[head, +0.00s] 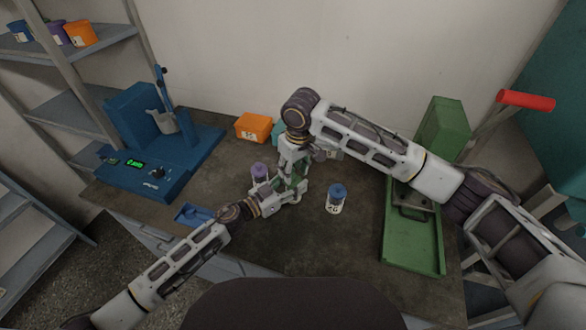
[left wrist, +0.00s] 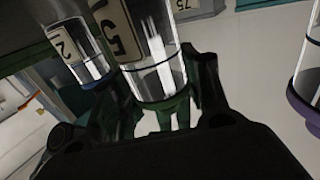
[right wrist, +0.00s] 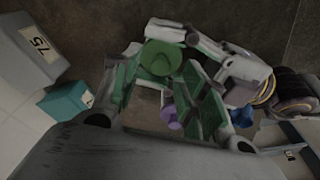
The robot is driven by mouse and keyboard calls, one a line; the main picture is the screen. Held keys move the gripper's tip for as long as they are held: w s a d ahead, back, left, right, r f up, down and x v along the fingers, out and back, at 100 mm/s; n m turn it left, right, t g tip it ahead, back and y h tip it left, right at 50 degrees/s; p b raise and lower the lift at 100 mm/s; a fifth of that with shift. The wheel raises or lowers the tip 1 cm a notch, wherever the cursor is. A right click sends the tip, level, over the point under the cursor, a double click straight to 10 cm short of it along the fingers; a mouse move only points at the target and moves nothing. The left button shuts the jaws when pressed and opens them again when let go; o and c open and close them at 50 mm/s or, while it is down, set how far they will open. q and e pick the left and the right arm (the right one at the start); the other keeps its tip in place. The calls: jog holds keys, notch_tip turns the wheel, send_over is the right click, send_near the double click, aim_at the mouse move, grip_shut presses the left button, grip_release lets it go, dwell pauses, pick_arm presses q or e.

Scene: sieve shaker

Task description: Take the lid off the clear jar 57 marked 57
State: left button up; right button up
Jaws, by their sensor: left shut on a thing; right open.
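The clear jar (left wrist: 150,55) fills the middle of the left wrist view. Its label is cut off and shows a 5. Its green lid (right wrist: 162,57) shows from above in the right wrist view and as a green rim (left wrist: 165,112) in the left wrist view. My left gripper (head: 284,191) is shut on this jar over the bench. My right gripper (head: 296,168) is open just above it. In the right wrist view the green lid lies near the open fingertips of the right gripper (right wrist: 160,75). In the head view the grippers hide most of this jar.
A purple-lidded jar (head: 259,172) stands close to the left gripper. A blue-lidded jar (head: 336,200) stands to the right. Behind are an orange box (head: 254,127) and a teal one (head: 278,133). A blue machine (head: 150,140) is left, a green press (head: 412,245) right.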

aim_at(296, 183)
pick_arm(q)
jog(key=shift+f, duration=0.1)
jog(key=shift+r, duration=0.2)
pick_arm(e)
notch_tip(296, 183, up, 12)
jog(key=s, duration=0.1)
jog(key=shift+d, duration=0.45)
pick_arm(q)
jog(key=o, duration=1.5)
jog(key=shift+o, duration=0.2)
pick_arm(e)
jog(key=shift+s, duration=0.1)
pick_arm(q)
jog(key=shift+a, duration=0.1)
pick_arm(e)
jog(key=shift+f, duration=0.1)
pick_arm(q)
jog(key=shift+v, duration=3.65)
pick_arm(e)
jog(key=shift+o, duration=0.4)
